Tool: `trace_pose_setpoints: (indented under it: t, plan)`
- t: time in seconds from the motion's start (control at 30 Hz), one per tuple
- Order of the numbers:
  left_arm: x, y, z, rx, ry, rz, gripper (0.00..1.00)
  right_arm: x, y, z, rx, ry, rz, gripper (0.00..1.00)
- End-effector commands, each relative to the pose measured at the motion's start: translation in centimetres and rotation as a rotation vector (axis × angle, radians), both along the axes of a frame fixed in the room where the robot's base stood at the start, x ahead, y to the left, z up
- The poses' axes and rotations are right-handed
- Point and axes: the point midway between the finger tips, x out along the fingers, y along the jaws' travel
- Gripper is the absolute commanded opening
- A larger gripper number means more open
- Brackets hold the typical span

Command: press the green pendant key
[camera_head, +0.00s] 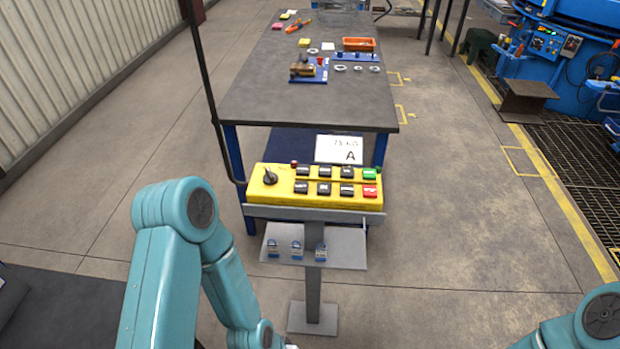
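The yellow pendant box (315,200) rests on a grey stand in the middle of the view. Its green key (369,174) is at the top right corner, just above a red key (370,191). Several black keys and a black rotary knob (270,176) fill the rest of its face. My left arm comes in at the lower left and bends down out of the bottom edge. Only a bit of my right arm shows at the lower right corner. Neither gripper's fingers are in view. Nothing covers the green key.
Below the box, a small grey shelf (345,246) holds blue padlocks (297,249). A black cable (207,90) hangs left of the box.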

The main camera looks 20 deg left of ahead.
Motion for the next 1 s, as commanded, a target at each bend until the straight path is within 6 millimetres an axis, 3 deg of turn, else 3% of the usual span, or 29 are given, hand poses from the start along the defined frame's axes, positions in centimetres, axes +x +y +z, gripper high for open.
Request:
trace_pose_setpoints:
  t: [0.47,0.5,0.6,0.63,1.0]
  plan:
    - [0.04,0.0,0.01,0.0,-0.001,0.0,0.39,-0.01,0.0,0.0,0.0,0.0,0.0,0.43]
    - [0.04,0.0,0.01,0.0,0.0,0.0,0.36,-0.01,0.0,0.0,0.0,0.0,0.0,0.43]
    - [0.04,0.0,0.01,0.0,-0.001,0.0,0.04,-0.01,0.0,0.0,0.0,0.0,0.0,0.43]
    - [0.04,0.0,0.01,0.0,-0.001,0.0,0.0,-0.01,0.0,0.0,0.0,0.0,0.0,0.43]
    - [0.04,0.0,0.0,0.0,0.0,0.0,0.0,-0.01,0.0,0.0,0.0,0.0,0.0,0.43]
